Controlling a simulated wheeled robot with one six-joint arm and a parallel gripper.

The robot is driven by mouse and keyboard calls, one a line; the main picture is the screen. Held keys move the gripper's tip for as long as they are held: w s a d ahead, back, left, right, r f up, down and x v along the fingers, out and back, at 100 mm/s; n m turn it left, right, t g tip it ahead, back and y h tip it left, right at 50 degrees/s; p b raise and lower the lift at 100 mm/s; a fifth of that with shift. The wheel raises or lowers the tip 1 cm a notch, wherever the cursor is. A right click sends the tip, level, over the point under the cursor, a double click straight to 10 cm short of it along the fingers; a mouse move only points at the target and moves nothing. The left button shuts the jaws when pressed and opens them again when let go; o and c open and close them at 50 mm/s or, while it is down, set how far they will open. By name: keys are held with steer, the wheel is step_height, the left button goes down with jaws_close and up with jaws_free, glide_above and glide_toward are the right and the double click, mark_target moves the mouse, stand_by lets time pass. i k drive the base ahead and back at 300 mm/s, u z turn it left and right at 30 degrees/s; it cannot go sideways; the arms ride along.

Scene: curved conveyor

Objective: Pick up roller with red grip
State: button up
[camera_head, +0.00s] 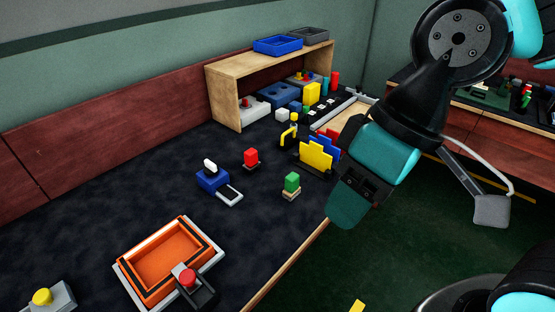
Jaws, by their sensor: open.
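No roller can be made out for certain. A red block on a small wooden base (251,158) stands upright on the dark tabletop, left of centre. A dark piece with a round red top (187,277) sits at the front right corner of an orange tray. Whether either is the roller with red grip, I cannot tell. My gripper (348,208) hangs over the table's right edge, apart from both red pieces. It is open, with nothing seen in it. My arm hides part of the table's far right side.
A blue box with a white top (212,180) and a green block on a wooden base (291,184) stand near the red block. Yellow and blue panels (316,155) stand left of my gripper. The orange tray (130,278) is in front; a wooden shelf (222,95) is behind.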

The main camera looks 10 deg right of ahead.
mark_target(251, 162)
steer(key=z, duration=0.3)
steer(key=i, duration=0.8)
steer(key=u, duration=1.1)
